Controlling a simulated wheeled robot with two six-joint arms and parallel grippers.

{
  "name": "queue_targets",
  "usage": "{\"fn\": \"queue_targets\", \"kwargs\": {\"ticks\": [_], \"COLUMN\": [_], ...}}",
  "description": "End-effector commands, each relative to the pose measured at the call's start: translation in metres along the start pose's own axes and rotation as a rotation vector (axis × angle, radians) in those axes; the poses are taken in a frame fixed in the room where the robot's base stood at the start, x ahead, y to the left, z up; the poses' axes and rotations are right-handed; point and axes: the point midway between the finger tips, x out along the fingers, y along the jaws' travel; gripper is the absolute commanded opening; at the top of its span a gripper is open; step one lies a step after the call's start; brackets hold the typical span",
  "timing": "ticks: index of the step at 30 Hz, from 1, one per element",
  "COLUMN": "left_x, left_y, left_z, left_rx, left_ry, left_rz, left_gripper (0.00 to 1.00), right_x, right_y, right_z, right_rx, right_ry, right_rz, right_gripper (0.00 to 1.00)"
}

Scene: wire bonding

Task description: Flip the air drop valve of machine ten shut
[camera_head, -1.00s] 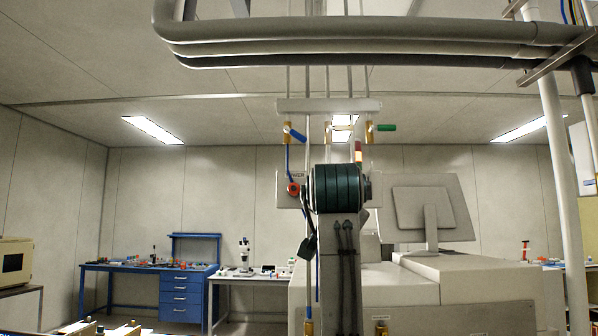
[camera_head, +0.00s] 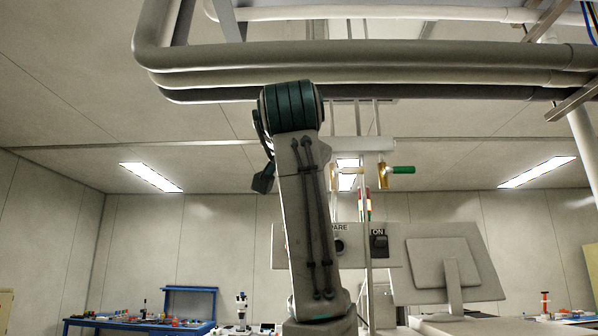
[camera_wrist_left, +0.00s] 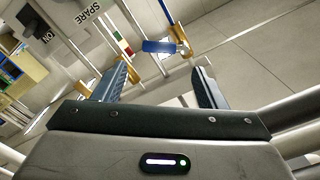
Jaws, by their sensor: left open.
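A valve with a green handle (camera_head: 403,169) and a brass body (camera_head: 383,176) hangs below a pale bar in the head view, its handle pointing right. In the wrist view a blue handle (camera_wrist_left: 158,46) lies across the picture by a brass fitting (camera_wrist_left: 183,46), beyond my fingertips. I see no blue handle in the head view now; my arm covers that area. My left gripper (camera_wrist_left: 160,80) is open, with nothing seen between its fingers and the blue handle above the gap. No label tells which valve is machine ten's. My right gripper is out of view.
Thick grey pipes (camera_head: 350,55) cross overhead close to my arm. A panel with SPARE and ON labels (camera_head: 379,243) stands behind my arm, and a monitor (camera_head: 452,270) to its right.

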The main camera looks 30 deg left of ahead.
Motion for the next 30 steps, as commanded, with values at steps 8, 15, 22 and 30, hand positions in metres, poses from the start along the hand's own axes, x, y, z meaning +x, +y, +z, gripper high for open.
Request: {"fn": "queue_targets", "kwargs": {"ticks": [8,15,22,30], "left_x": [0.043,0.061,0.064,0.064], "left_y": [-0.001,0.001,0.001,0.001], "left_z": [-0.001,0.0,0.0,0.0], "left_rx": [0.001,0.001,0.0,0.0], "left_ry": [-0.002,-0.001,0.0,0.0], "left_rz": [0.001,0.002,0.001,0.001], "left_gripper": [0.65,0.65,0.65,0.36], "right_x": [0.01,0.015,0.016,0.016], "right_y": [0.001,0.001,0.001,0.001], "right_z": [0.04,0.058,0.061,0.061], "right_rx": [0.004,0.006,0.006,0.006], "right_ry": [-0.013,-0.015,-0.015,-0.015], "right_rz": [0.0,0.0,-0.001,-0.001], "right_gripper": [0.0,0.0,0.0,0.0]}}
